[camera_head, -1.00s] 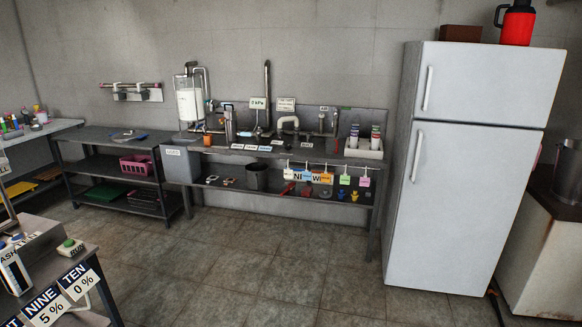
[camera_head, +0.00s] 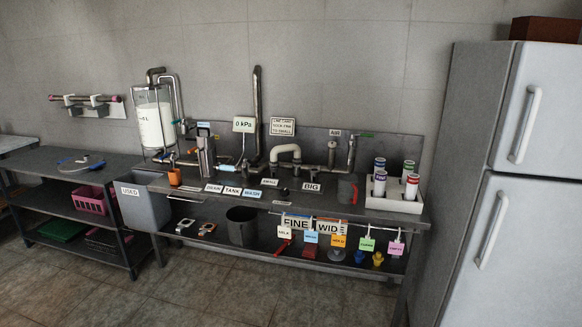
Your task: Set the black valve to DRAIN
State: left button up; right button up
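The workbench (camera_head: 170,187) against the wall carries a row of pipework. Small label plates stand along its front: one that seems to read DRAIN (camera_head: 213,188), then TANK (camera_head: 232,191) and WASH (camera_head: 252,193). Dark fittings sit just behind these plates, but they are too small for me to pick out the black valve or read its setting. A clear tank with white contents (camera_head: 154,124) stands at the back left of the bench. Neither of my grippers shows in the head view.
A grey USED bin (camera_head: 146,207) stands at the bench's left end. A white holder (camera_head: 394,196) with several capped bottles is at its right end. The fridge (camera_head: 500,200) blocks the right side. The floor (camera_head: 225,293) in front looks clear.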

aim_at(253, 164)
jog(key=i+u, duration=0.1)
jog(key=i, duration=0.35)
jog(key=i+l+u, duration=0.15)
jog(key=i, duration=0.3)
jog(key=i+l+u, duration=0.1)
jog(key=i, duration=0.35)
jog(key=i+l+u, duration=0.15)
jog(key=i, duration=0.3)
jog(key=i+l+u, duration=0.1)
jog(key=i, duration=0.3)
jog(key=j+u, duration=0.6)
jog(key=j, duration=0.2)
